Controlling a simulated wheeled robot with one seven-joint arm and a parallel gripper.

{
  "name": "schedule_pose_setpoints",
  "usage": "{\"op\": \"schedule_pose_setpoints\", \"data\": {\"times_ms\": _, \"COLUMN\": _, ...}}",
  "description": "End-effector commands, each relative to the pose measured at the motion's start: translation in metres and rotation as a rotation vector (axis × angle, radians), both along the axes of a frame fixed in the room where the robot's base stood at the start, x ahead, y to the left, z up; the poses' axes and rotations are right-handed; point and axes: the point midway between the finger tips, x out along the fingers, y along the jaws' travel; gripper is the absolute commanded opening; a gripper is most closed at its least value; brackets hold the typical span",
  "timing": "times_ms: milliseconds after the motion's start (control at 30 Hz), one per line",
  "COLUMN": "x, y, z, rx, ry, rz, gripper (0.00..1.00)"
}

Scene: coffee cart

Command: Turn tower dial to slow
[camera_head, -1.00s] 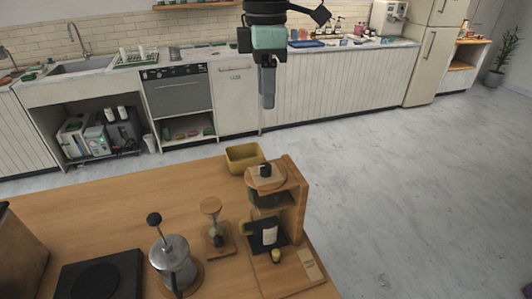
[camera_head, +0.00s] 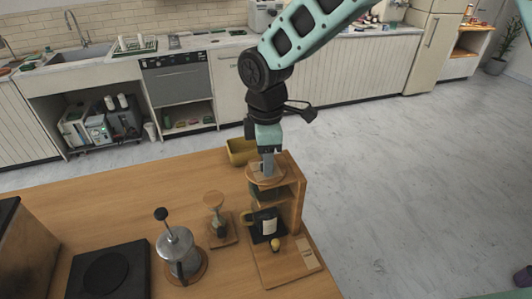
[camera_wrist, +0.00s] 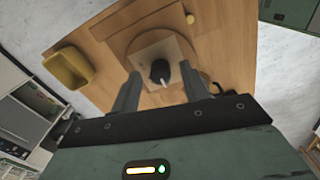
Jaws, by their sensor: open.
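The wooden tower (camera_head: 298,205) stands at the right end of the cart top, with a round wooden disc (camera_head: 254,182) on it. In the wrist view, the black dial (camera_wrist: 159,71) sits at the middle of a pale square plate on the disc (camera_wrist: 205,62). Its white pointer mark aims down and slightly right in that view; I cannot read any labels. My gripper (camera_head: 268,172) points down over the disc. In the wrist view its two fingers (camera_wrist: 160,78) are open on either side of the dial, with gaps showing. The dial is mostly hidden by my gripper in the head view.
A yellow bin (camera_head: 238,150) stands behind the tower; it also shows in the wrist view (camera_wrist: 68,68). A wooden-topped hourglass-shaped stand (camera_head: 217,222), a metal press pot (camera_head: 178,252) and a black plate (camera_head: 110,272) are to the left. The cart's back left top is clear.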

Motion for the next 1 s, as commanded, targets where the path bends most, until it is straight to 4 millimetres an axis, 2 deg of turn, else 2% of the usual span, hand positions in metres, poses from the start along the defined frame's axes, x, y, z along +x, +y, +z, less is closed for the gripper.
{"op": "schedule_pose_setpoints", "data": {"times_ms": 267, "x": -0.0002, "y": 0.0, "z": -0.0025, "rx": 0.0, "ry": 0.0, "rz": 0.0, "gripper": 0.45}}
{"op": "schedule_pose_setpoints", "data": {"times_ms": 300, "x": -0.0002, "y": 0.0, "z": -0.0024, "rx": 0.0, "ry": 0.0, "rz": 0.0, "gripper": 0.39}}
{"op": "schedule_pose_setpoints", "data": {"times_ms": 433, "x": -0.0002, "y": 0.0001, "z": -0.0023, "rx": 0.0, "ry": 0.0, "rz": 0.0, "gripper": 0.03}}
{"op": "schedule_pose_setpoints", "data": {"times_ms": 467, "x": -0.0003, "y": 0.0001, "z": -0.0022, "rx": 0.0, "ry": 0.0, "rz": 0.0, "gripper": 0.0}}
{"op": "schedule_pose_setpoints", "data": {"times_ms": 767, "x": -0.0002, "y": 0.0002, "z": -0.0023, "rx": 0.0, "ry": 0.0, "rz": -0.024, "gripper": 0.0}}
{"op": "schedule_pose_setpoints", "data": {"times_ms": 1000, "x": -0.0005, "y": 0.0009, "z": -0.003, "rx": 0.002, "ry": 0.001, "rz": -0.139, "gripper": 0.0}}
